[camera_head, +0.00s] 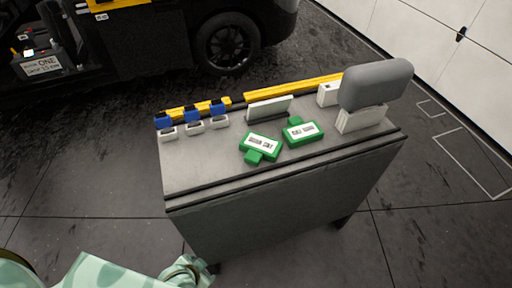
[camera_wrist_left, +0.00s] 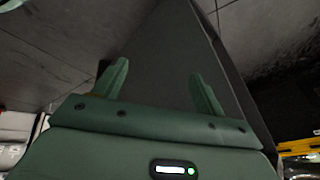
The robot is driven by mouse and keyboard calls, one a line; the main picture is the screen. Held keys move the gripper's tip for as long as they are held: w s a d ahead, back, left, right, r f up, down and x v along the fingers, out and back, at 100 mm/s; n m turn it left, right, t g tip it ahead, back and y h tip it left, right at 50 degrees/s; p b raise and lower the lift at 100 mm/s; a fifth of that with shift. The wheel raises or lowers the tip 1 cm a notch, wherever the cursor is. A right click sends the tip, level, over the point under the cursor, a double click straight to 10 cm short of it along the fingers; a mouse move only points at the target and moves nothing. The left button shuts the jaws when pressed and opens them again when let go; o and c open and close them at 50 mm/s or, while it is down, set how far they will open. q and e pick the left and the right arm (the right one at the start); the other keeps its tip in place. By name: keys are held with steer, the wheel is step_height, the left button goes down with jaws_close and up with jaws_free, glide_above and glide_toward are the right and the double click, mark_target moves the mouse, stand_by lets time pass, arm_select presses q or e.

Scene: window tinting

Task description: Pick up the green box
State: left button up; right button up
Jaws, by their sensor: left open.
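Two green boxes with white labels lie on the grey table top in the head view. One green box (camera_head: 261,145) is near the front middle, and the other green box (camera_head: 302,131) is just to its right and a little farther back. In the left wrist view my left gripper (camera_wrist_left: 160,85) is open, with nothing between its two green fingers. A dark panel, which looks like the side of the table, is behind the fingers. In the head view part of my left arm shows at the lower left, below and away from the boxes. My right gripper is in neither view.
The grey table (camera_head: 200,174) also holds several white holders with blue tops at its left, a white upright block (camera_head: 270,108) behind the boxes, yellow strips (camera_head: 293,87) along the back, and a large grey rounded object (camera_head: 376,84) at the right. A dark vehicle (camera_head: 228,43) stands behind.

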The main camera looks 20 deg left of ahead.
arm_select(q)
steer(key=w+r+t, duration=0.1)
steer(key=w+r, duration=0.2)
steer(key=r, duration=0.3)
steer(key=w+r+t+p, duration=0.1)
steer(key=w+r, duration=0.2)
steer(key=r, duration=0.4)
steer(key=w+r+t, duration=0.1)
steer(key=w+r, duration=0.2)
steer(key=r, duration=0.3)
steer(key=n+t+h, duration=0.3)
steer(key=t, duration=0.2)
glide_toward(252, 158)
steer(key=w+f+b, duration=0.1)
steer(key=w+d+f+b, duration=0.1)
steer(key=w, duration=0.1)
steer(key=shift+t, duration=0.3)
steer(key=b+x, duration=0.2)
steer(key=x, duration=0.4)
steer(key=shift+w+a+f, duration=0.1)
steer(key=shift+w+a, duration=0.05)
steer(key=c, duration=1.2)
